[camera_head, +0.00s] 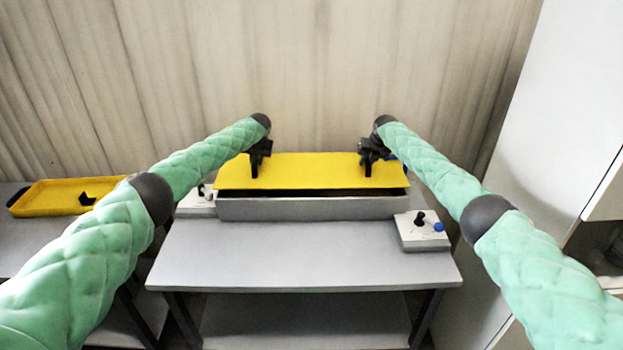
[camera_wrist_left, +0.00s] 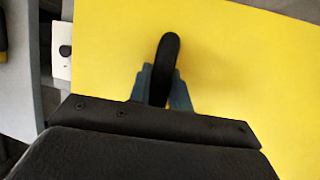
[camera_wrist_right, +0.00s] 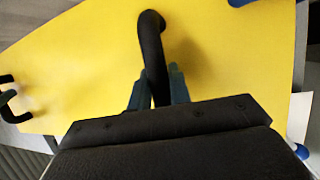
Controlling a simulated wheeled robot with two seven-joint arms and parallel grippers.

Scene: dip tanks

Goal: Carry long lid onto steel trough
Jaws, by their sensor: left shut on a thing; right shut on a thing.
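The long yellow lid (camera_head: 310,172) is over the steel trough (camera_head: 312,208) on the grey table. A dark gap shows between the lid and the trough's front rim, so the lid looks a little above it; whether it touches at the back I cannot tell. My left gripper (camera_head: 257,165) is shut on the black handle at the lid's left end, also seen in the left wrist view (camera_wrist_left: 165,75). My right gripper (camera_head: 371,160) is shut on the black handle near the right end, also seen in the right wrist view (camera_wrist_right: 153,60). The trough's inside is hidden.
A control box (camera_head: 422,231) with a black knob and a blue button stands right of the trough. Another white box (camera_head: 196,203) is at its left. A yellow tray (camera_head: 66,197) lies on the left table. The table front (camera_head: 300,258) is clear. A white cabinet (camera_head: 540,130) stands right.

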